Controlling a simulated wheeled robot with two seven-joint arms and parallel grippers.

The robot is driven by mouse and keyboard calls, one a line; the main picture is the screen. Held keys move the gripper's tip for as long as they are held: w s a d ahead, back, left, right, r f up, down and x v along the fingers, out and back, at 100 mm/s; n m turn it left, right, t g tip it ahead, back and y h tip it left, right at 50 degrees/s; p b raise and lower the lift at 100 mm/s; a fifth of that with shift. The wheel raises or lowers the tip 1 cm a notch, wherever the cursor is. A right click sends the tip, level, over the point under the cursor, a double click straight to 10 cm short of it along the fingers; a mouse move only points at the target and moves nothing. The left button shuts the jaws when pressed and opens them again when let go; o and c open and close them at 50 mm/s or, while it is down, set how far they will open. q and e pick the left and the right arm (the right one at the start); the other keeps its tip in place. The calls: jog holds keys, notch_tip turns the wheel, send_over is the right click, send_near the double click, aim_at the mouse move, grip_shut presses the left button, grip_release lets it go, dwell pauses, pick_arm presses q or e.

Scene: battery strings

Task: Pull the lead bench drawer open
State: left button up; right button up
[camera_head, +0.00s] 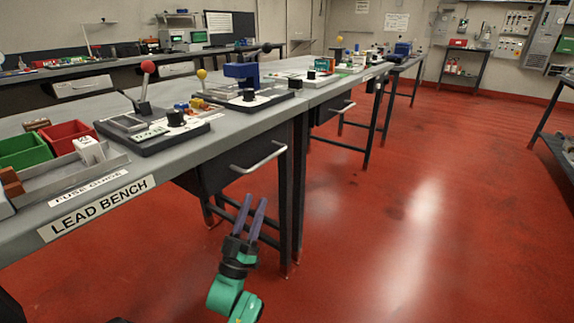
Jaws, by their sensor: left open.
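The lead bench (205,138) has a grey top and a "LEAD BENCH" label (97,208) on its near edge. Its dark drawer (215,172) sits under the top, and its front looks about flush with the bench edge. A silver bar handle (262,158) crosses the drawer front. My left gripper (254,200) points up from below, its two purple fingers apart with nothing between them. In the picture it is below the handle, with a visible gap to it. My right gripper is not in view.
A red bin (68,135), a green bin (22,151) and a red-knobbed lever device (148,67) stand on the bench. A dark table leg (299,190) stands right of the drawer. A second drawer handle (343,107) is farther back. The red floor (420,220) at right is clear.

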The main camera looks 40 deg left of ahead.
aim_at(269, 157)
pick_arm(q)
jog(key=x, duration=1.2)
jog(key=shift+w+a+r, duration=0.1)
jog(key=shift+w+r, duration=0.05)
jog(key=shift+w, duration=0.05)
grip_shut()
dwell(0.7)
